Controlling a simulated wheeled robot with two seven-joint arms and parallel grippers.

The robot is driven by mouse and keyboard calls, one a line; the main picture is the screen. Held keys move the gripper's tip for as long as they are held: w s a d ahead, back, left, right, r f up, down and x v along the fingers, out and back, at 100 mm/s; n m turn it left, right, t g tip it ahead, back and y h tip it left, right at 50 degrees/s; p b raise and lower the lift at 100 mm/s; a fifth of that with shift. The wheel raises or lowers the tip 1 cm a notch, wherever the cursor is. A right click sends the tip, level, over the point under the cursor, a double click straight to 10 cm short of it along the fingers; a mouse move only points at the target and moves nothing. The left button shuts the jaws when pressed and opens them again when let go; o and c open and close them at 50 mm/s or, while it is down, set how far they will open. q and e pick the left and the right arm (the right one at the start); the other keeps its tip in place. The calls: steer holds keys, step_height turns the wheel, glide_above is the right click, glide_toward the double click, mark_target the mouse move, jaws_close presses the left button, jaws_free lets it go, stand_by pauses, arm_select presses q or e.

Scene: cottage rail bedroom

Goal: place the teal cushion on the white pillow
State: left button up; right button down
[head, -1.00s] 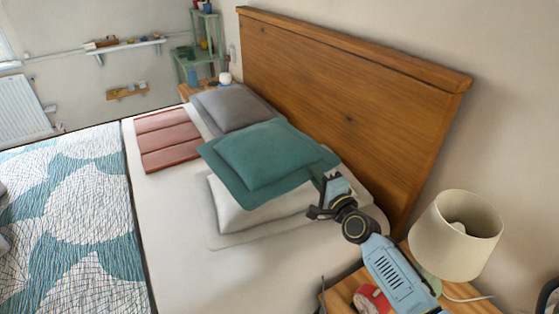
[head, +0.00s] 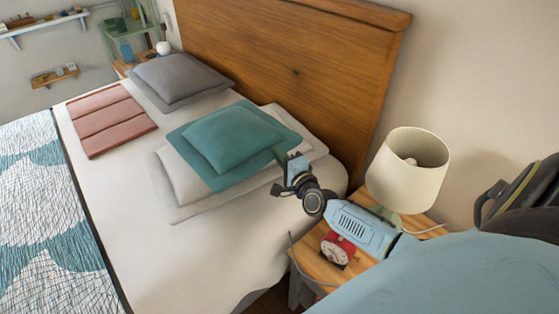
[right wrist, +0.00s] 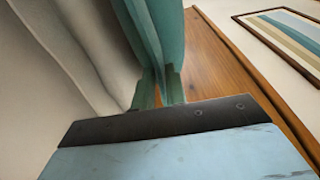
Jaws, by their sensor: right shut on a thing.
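The teal cushion (head: 232,140) lies flat over the white pillow (head: 182,178) near the headboard, covering most of it. The pillow's left edge and far right corner show around it. My right gripper (head: 281,157) is shut on the cushion's near right edge. In the right wrist view the fingers (right wrist: 158,90) pinch the teal cushion (right wrist: 155,35), with the pale pillow (right wrist: 75,50) to its left. Whether the cushion's whole underside touches the pillow is hidden. My left gripper is not in view.
A grey pillow (head: 180,78) and a folded pink cloth (head: 110,120) lie farther left on the bed. The wooden headboard (head: 290,70) stands behind. A lamp (head: 408,168) and a red clock (head: 337,250) stand on the nightstand (head: 318,262) under my right arm.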

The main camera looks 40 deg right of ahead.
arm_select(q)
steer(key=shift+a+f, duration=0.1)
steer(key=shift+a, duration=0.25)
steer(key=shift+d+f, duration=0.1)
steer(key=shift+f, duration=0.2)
arm_select(e)
steer(key=shift+f, duration=0.3)
steer(key=c, duration=1.4)
jaws_free()
steer(key=shift+c, duration=0.2)
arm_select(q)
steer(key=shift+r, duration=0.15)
arm_select(e)
steer(key=shift+r, duration=0.1)
